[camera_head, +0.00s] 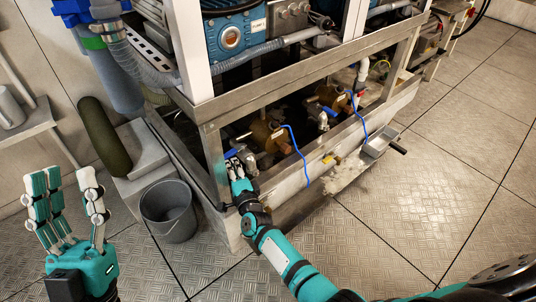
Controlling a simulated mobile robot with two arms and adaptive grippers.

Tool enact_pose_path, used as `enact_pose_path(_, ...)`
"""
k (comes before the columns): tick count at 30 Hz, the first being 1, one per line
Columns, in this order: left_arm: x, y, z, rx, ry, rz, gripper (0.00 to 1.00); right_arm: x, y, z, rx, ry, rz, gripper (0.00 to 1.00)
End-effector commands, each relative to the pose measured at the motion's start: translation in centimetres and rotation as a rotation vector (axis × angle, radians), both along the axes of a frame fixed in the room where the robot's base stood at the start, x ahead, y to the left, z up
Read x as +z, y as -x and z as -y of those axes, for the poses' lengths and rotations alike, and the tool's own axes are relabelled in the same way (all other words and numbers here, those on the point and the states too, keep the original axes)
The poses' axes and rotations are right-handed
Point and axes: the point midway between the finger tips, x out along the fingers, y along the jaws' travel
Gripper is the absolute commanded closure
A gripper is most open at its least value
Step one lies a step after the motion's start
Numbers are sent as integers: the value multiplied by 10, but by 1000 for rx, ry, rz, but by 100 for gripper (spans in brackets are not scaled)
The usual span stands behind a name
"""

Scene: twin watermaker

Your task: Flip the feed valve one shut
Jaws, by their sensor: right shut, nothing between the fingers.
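A valve with a small blue handle (230,153) sits low inside the steel frame, near its left corner post. I take it for feed valve one, but I can read no label on it. My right gripper (235,168) is shut and empty, its fingertips just below this handle. I cannot tell whether they touch it. The fingers hide part of the valve, and the handle's exact angle is unclear. A second blue handle (329,111) shows further right in the frame. My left gripper (66,190) is open and empty at the lower left, away from the frame.
The frame's steel beam (300,80) runs above the valves and its low wall (290,184) in front. Brass-coloured pump bodies (268,133) and thin blue hoses (298,150) are close by. A grey bucket (168,210) stands left of my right gripper. The floor at right is clear.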

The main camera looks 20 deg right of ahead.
Motion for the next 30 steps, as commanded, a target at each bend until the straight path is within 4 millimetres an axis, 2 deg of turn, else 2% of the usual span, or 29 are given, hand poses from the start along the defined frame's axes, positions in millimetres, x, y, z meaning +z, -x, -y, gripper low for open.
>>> enact_pose_path(20,1,1,0,-1,5,13,60,-1,3,-1,0,0,-1,100)
enact_pose_path(23,1,2,0,-1,5,13,60,-1,15,0,0,-1,-2,100)
enact_pose_path(30,1,2,0,-1,5,13,60,-1,65,3,-1,0,-3,100)
